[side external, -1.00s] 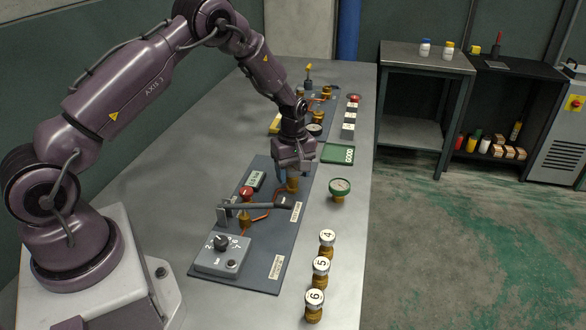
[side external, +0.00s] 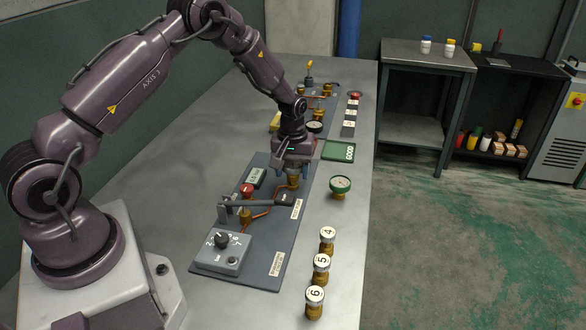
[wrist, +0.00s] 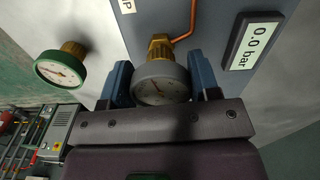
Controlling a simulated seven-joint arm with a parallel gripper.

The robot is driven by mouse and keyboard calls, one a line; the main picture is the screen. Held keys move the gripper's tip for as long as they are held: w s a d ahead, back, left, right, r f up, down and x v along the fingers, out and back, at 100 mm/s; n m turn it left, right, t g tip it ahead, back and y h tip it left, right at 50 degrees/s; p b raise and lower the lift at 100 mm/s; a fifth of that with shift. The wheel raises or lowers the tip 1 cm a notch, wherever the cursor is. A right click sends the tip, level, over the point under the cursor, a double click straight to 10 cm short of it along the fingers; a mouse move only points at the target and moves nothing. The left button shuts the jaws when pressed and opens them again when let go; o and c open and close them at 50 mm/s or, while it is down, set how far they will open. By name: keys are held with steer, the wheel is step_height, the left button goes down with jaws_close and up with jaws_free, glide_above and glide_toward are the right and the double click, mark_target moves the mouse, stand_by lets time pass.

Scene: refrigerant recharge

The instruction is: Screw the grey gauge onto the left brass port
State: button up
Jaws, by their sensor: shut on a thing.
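The grey gauge (wrist: 160,82) sits between the two blue fingers of my gripper (wrist: 161,84) in the wrist view, its white dial facing the camera. My gripper (side external: 293,172) is shut on it, upright over the far end of the dark panel (side external: 275,262). A brass fitting (wrist: 160,47) with a copper tube lies right at the gauge in the wrist view. Brass also shows just under the fingers (side external: 293,182) in the side view. The gauge is mostly hidden by the fingers there, and I cannot tell how far it is threaded.
A green gauge (side external: 340,187) stands on the table to the right. Numbered brass cylinders (side external: 321,265) stand at the front right. The panel carries a lever (side external: 255,203), a knob box (side external: 222,252) and a display (wrist: 253,43) reading 0.0 bar. A green GOOD mat (side external: 338,151) lies behind.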

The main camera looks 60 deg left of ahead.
steer(key=shift+m, duration=0.3)
steer(key=m, duration=0.3)
steer(key=shift+a+f, duration=0.1)
steer(key=shift+s, duration=0.1)
steer(key=m, duration=0.2)
steer(key=shift+m, duration=0.4)
steer(key=o, duration=1.3)
steer(key=shift+c, duration=0.2)
steer(key=shift+r, duration=3.55)
